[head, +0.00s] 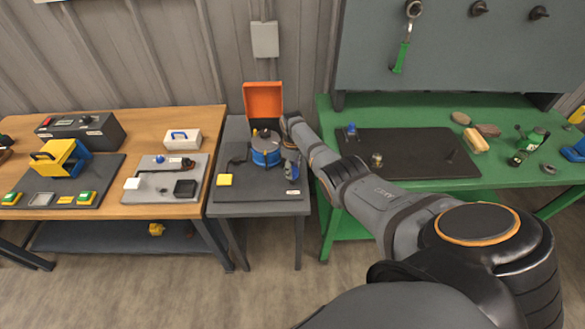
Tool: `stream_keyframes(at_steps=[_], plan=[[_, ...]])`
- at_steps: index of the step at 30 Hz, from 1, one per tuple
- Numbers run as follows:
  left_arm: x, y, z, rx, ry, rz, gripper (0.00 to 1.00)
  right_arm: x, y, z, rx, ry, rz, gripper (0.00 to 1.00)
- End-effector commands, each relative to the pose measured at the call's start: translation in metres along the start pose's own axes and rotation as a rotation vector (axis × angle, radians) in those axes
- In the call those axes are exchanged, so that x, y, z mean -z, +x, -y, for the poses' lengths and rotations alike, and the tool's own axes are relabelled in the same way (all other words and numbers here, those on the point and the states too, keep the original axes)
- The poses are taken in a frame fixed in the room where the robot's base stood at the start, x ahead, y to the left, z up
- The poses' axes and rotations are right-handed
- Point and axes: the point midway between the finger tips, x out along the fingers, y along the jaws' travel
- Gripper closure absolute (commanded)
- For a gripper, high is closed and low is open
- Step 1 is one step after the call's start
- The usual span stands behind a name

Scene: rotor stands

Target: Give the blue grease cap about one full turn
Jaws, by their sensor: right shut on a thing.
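A small blue part, which looks like the blue grease cap (294,173), shows at the right side of the middle stand. My right arm reaches in from the lower right, and its gripper (290,156) points down at this part. The gripper is shut on it; the fingertips are small and dark, so the exact contact is hard to see. Left of the gripper stands a blue round rotor housing (267,157) with a dark top. My left gripper is not in view.
An open orange box (263,100) stands behind the rotor housing, and a yellow block (224,180) lies at front left. A wooden bench (190,118) stands on the left. The green bench (340,185) on the right holds a dark mat (420,140) and several small items.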

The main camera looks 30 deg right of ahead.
Motion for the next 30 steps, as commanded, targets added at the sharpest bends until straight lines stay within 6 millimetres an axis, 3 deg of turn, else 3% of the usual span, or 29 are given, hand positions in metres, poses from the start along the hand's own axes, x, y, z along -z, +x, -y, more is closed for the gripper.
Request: stream_keyframes(at_steps=[30], plan=[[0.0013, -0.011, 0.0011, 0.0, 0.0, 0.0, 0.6, 0.0003, -0.0015, -0.001, -0.002, 0.962, -0.002, 0.9]])
